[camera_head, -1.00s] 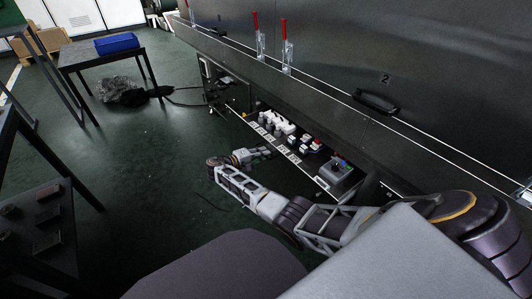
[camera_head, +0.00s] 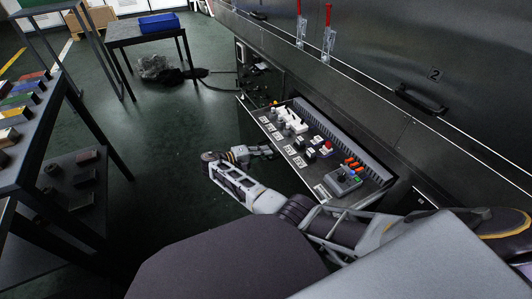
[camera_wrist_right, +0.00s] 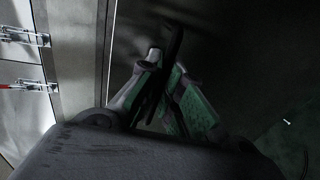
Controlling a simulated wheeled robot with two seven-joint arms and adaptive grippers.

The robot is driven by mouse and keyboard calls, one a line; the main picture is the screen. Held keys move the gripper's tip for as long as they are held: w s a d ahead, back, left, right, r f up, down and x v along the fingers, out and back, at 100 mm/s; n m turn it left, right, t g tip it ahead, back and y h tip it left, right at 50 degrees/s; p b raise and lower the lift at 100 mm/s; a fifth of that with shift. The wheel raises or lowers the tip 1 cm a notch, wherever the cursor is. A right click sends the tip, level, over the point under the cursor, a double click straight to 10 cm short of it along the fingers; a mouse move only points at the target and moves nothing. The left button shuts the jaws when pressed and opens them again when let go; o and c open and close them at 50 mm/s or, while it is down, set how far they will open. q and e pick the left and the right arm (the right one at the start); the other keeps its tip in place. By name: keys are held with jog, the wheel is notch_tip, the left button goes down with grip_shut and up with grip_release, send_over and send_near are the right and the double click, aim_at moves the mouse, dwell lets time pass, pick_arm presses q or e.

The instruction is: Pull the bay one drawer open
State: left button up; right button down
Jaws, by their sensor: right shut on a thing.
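In the right wrist view, the right gripper (camera_wrist_right: 168,78) is shut on a thin dark bar, seemingly the drawer handle (camera_wrist_right: 175,42). The handle cannot be made out in the head view. My left gripper is not in view.
The dryer's upper panel (camera_head: 470,62) carries a "2" and a black handle (camera_head: 425,103). Red-handled clamps (camera_head: 328,38) stand on its ledge. A rack (camera_head: 60,110) with coloured blocks is at left. A table (camera_head: 125,38) bears a blue tray (camera_head: 159,23).

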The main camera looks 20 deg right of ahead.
jog(key=c, duration=1.9)
grip_release()
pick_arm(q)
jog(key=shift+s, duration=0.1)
pick_arm(e)
jog(key=shift+o, duration=0.2)
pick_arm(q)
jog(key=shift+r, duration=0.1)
